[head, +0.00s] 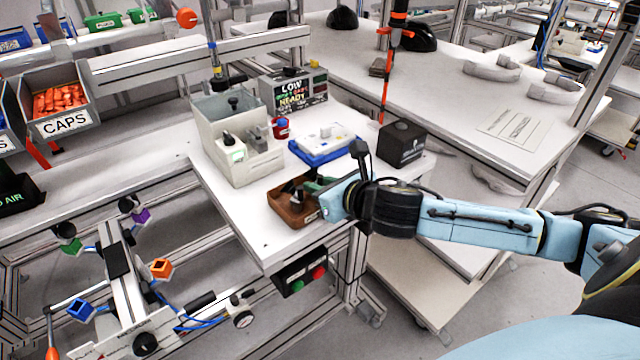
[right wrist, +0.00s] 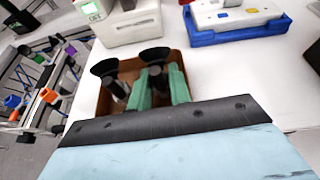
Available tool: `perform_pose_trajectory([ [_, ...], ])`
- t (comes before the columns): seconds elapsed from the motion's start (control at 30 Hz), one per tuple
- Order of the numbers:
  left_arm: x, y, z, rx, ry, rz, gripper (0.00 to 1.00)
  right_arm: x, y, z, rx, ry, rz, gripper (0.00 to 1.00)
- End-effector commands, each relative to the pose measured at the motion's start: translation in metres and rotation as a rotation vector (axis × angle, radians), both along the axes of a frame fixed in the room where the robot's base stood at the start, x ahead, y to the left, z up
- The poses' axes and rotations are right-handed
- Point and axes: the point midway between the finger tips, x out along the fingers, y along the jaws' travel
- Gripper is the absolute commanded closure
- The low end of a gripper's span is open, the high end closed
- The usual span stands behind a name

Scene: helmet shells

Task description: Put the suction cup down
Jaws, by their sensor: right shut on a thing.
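My right gripper (head: 316,186) reaches in from the right over a brown tray (head: 288,215) on the white table. In the right wrist view its green fingers (right wrist: 160,88) are shut on a black suction cup (right wrist: 154,55), whose wide cup faces up. A second black suction cup (right wrist: 108,70) stands tilted to the left of the fingers, in or over the same tray (right wrist: 128,66). The head view shows a dark suction cup (head: 297,198) in the tray. The fingers hide the lower part of the held cup, so I cannot tell whether it touches the tray floor. My left gripper is out of view.
A blue tray (head: 323,158) with a white part lies behind the brown tray. A grey bin (head: 240,170) stands to the left, a black box (head: 401,143) to the right. The table's front left corner is clear. A button box (head: 301,275) hangs under the front edge.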

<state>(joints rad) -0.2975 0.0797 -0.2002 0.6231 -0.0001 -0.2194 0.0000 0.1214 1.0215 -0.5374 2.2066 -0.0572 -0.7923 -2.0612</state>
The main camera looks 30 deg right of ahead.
Motion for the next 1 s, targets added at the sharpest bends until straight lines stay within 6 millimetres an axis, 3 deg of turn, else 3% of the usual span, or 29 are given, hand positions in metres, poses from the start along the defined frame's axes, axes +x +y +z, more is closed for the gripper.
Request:
perform_pose_trajectory([
  [0.1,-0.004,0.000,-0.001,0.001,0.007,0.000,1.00,0.000,0.000,-0.001,0.000,0.000,0.000,0.71],
  [0.47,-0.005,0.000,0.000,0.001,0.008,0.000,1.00,-0.002,0.000,0.004,0.001,0.001,0.002,0.71],
  [1.0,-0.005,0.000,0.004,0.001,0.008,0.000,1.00,-0.084,-0.010,0.035,-0.004,0.006,0.005,0.71],
])
